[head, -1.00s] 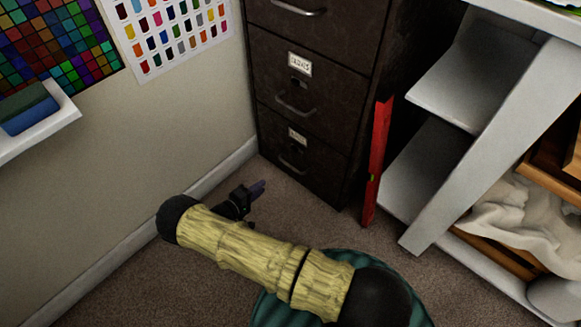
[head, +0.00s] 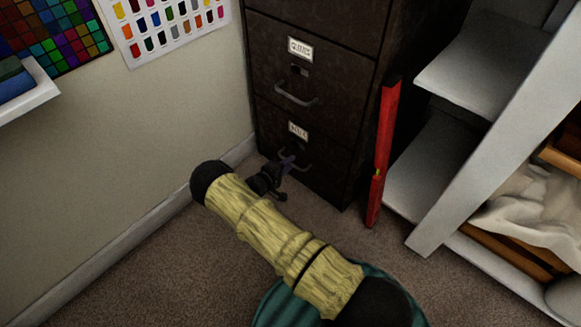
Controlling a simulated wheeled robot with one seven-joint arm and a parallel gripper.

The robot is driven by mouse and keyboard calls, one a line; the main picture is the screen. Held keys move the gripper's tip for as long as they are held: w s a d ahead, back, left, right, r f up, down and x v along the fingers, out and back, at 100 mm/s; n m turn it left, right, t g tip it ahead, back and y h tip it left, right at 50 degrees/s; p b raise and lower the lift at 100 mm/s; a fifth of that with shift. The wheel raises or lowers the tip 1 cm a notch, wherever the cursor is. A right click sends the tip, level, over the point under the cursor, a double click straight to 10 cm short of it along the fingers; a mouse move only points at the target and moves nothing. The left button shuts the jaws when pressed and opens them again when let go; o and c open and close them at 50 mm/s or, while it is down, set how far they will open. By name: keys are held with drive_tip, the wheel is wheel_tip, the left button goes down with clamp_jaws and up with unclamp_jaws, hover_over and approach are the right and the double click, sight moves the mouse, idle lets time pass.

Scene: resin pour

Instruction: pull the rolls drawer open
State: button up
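A dark brown filing cabinet (head: 320,113) stands in the corner, its visible drawers closed. The bottom drawer (head: 328,172) has a small white label (head: 298,130), too blurred to read surely, and a curved metal handle (head: 308,166). The drawer above it also has a label (head: 300,48) and a handle (head: 296,97). My gripper (head: 287,161) is at the left part of the bottom drawer's handle and overlaps it in the head view. I cannot tell whether its fingers are apart, touching the handle or closed around it.
A red spirit level (head: 381,150) leans upright by the cabinet's right side. A white shelf unit (head: 470,100) with cloth and wooden crates is at the right. A wall with a baseboard runs along the left.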

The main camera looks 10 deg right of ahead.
drive_tip(key=shift+w+d+f, duration=0.15)
drive_tip(key=shift+w+d, duration=0.25)
drive_tip(key=shift+d, duration=0.1)
clamp_jaws()
drive_tip(key=shift+s+a, duration=0.15)
